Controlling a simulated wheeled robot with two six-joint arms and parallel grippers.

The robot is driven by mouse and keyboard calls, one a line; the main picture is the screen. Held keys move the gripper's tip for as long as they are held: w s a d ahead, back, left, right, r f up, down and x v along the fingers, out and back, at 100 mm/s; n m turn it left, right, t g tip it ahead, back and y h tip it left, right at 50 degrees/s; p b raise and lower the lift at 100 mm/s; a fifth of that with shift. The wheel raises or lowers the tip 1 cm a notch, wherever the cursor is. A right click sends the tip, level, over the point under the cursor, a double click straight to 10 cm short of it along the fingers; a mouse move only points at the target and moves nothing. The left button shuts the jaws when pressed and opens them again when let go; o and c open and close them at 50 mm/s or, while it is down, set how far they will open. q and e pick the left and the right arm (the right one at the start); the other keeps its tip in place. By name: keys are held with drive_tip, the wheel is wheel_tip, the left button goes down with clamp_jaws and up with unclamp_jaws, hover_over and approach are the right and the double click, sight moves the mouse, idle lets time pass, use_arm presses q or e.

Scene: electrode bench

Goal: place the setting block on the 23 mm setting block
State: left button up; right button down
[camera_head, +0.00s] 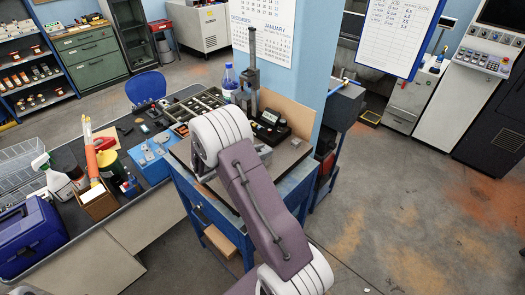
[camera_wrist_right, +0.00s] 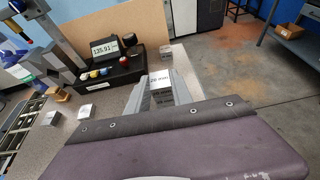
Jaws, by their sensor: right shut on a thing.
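My right gripper (camera_wrist_right: 160,92) is shut on a small grey metal setting block (camera_wrist_right: 160,79). The held block's pale label appears to read 20 mm. In the head view, my right arm covers much of the bench and mostly hides the gripper. Another small block (camera_wrist_right: 166,52) stands on the bench top beyond the held one; its label is too small to read. Two more grey blocks, one nearer (camera_wrist_right: 85,112) and one farther left (camera_wrist_right: 48,118), sit on the bench top apart from the gripper. I cannot tell which is the 23 mm block. My left gripper is not in view.
A black box with a display (camera_wrist_right: 108,60) stands left of the gripper, in front of a brown board (camera_wrist_right: 118,32). A tall height gauge (camera_head: 252,70) stands at the back. The bench's right edge is close.

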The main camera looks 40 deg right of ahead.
drive_tip(key=c, duration=1.1)
unclamp_jaws()
drive_tip(key=shift+f, duration=0.1)
